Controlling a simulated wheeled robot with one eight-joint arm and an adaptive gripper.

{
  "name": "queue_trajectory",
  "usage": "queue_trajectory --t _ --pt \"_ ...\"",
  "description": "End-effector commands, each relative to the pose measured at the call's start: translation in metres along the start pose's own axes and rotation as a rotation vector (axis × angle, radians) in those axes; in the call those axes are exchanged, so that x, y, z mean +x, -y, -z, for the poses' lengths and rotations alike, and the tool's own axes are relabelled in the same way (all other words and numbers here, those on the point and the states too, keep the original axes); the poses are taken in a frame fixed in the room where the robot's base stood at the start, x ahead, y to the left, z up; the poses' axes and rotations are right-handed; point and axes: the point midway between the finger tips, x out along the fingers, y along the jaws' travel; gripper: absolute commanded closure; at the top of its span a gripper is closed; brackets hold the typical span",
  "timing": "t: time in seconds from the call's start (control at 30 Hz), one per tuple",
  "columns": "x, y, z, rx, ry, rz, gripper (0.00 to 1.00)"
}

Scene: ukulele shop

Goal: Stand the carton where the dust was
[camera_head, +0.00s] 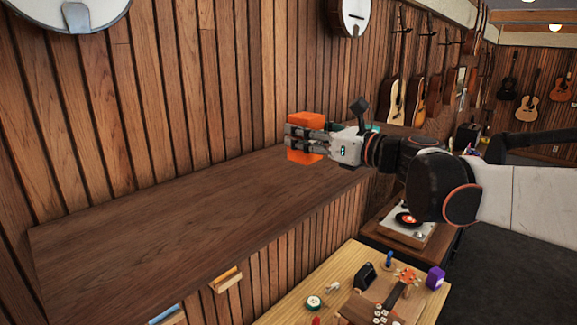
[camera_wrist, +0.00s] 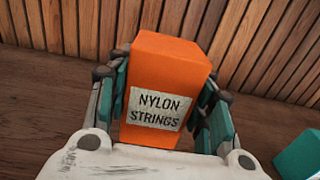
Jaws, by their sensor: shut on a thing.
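An orange carton (camera_head: 305,120) with a label reading "NYLON STRINGS" is between the fingers of my gripper (camera_head: 304,138). In the wrist view the carton (camera_wrist: 168,75) looks upright, with the teal finger pads of my gripper (camera_wrist: 165,110) against both its sides. My gripper is shut on it near the right end of the dark wooden shelf (camera_head: 160,225). I cannot tell whether the carton's base touches the shelf. No dust shows on the visible shelf top.
A teal object (camera_wrist: 300,155) lies on the shelf to the right in the wrist view. The shelf's left and middle are clear. A wooden bench (camera_head: 290,305) with several small items and a record player (camera_head: 405,225) stand below.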

Motion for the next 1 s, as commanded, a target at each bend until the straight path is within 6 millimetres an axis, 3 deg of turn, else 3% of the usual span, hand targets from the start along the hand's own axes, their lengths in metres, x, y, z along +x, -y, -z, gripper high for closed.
queue_trajectory --t 0.13,0.6,1.0 --pt "0.000 0.000 0.027 0.000 0.000 0.000 0.78" --pt "0.000 0.000 0.074 0.000 0.000 0.000 0.78" --pt "0.000 0.000 0.081 0.000 0.000 0.000 0.78"
